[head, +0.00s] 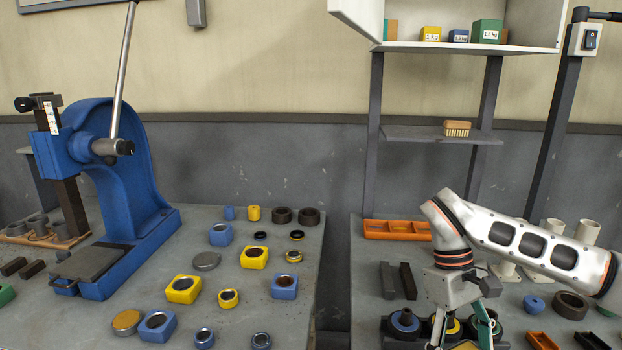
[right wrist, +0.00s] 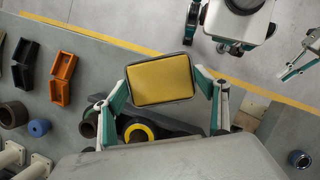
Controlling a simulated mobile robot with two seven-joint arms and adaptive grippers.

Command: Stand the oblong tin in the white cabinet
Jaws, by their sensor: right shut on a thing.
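The oblong tin (right wrist: 160,82), a rounded rectangle with a yellow face and dark rim, sits between the fingers of my right gripper (right wrist: 162,78) in the right wrist view. The right gripper (head: 461,340) points down over the right table in the head view, shut on the tin, of which only a yellow sliver (head: 465,346) shows at the bottom edge. The white cabinet (head: 345,12) is high on the back wall at upper right, with its door swung out to the left. My left gripper (right wrist: 298,65) shows partly at the right edge of the right wrist view; its jaw state is unclear.
Labelled weight blocks (head: 487,32) stand in the cabinet. A grey shelf (head: 415,134) below holds a brush (head: 457,128). Near the right gripper are a dark ring holder (right wrist: 185,128), an orange tray (head: 388,229) and dark bars. A blue press (head: 130,190) stands left.

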